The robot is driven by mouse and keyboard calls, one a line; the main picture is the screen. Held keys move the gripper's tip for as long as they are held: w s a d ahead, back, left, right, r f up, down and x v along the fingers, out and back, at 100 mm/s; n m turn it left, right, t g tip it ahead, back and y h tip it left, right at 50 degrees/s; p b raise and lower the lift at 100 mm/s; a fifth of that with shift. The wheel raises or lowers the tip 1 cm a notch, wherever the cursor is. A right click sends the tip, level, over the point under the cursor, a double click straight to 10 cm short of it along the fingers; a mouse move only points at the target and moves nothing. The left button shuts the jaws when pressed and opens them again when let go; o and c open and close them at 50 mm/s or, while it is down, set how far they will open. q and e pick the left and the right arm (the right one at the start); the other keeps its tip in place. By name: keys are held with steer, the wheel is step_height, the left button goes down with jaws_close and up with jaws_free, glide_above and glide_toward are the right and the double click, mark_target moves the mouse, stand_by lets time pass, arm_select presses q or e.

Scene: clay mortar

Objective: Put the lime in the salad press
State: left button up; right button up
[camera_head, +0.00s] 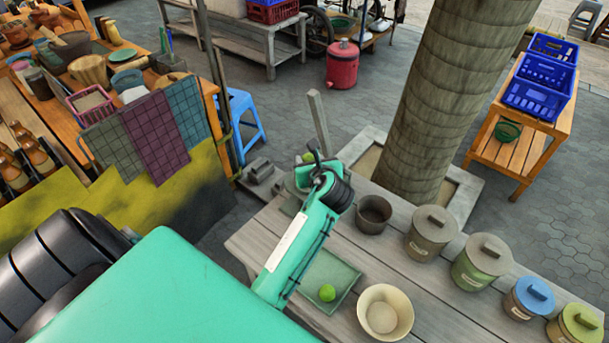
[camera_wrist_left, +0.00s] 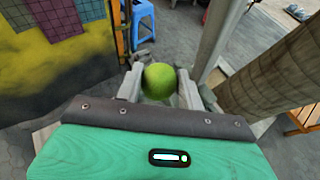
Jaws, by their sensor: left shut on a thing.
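A bright green lime (camera_wrist_left: 158,81) sits between the two grey fingers of my left gripper (camera_wrist_left: 159,90), which is shut on it. In the head view my left gripper (camera_head: 312,160) is at the far left end of the grey wooden table, and a bit of the held lime (camera_head: 308,157) shows beside it. A second lime (camera_head: 327,292) lies on a square green tray (camera_head: 335,272). I cannot surely tell which thing is the salad press; a greyish-green object (camera_head: 292,192) at the table's end is largely hidden behind my arm. My right gripper is not in view.
An upright wooden post (camera_head: 319,122) stands close beyond my left gripper. A thick trunk (camera_head: 430,100) rises behind the table. A dark pot (camera_head: 373,214), a cream bowl (camera_head: 385,312) and several lidded jars (camera_head: 482,262) stand on the table.

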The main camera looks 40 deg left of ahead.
arm_select(q)
step_height(320, 180, down, 3)
steer(key=shift+f, duration=0.15)
step_height(320, 180, down, 3)
steer(key=shift+f, duration=0.1)
steer(key=shift+d+f, duration=0.1)
steer(key=shift+f, duration=0.2)
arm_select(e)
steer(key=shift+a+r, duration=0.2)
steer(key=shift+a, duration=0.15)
arm_select(q)
steer(key=shift+f, duration=0.1)
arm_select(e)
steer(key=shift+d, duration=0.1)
arm_select(q)
steer(key=o, duration=1)
steer(key=shift+o, duration=0.3)
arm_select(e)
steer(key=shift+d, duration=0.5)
